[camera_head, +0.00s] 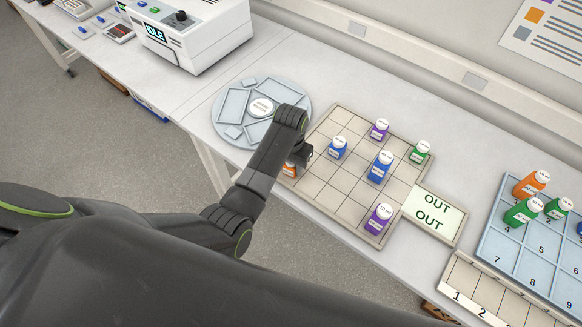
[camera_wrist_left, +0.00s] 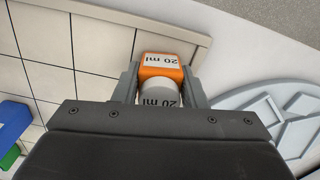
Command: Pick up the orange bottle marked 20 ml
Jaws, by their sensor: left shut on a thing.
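The orange bottle (camera_wrist_left: 165,67) marked 20 ml, with a white cap, sits between the two fingers of my left gripper (camera_wrist_left: 164,88) in the left wrist view. The gripper is shut on it. In the head view only a small orange part of the bottle (camera_head: 289,170) shows below my left gripper (camera_head: 300,160), at the left edge of the beige grid tray (camera_head: 330,205). My arm hides the rest. I cannot tell whether the bottle touches the tray. My right gripper is not in view.
Two blue bottles (camera_head: 380,168), two purple bottles (camera_head: 379,219) and a green bottle (camera_head: 420,153) stand on the grid tray. A round grey-blue plate (camera_head: 221,103) lies left of it. An OUT card (camera_head: 433,213) and a numbered blue rack (camera_head: 497,235) with bottles are at right.

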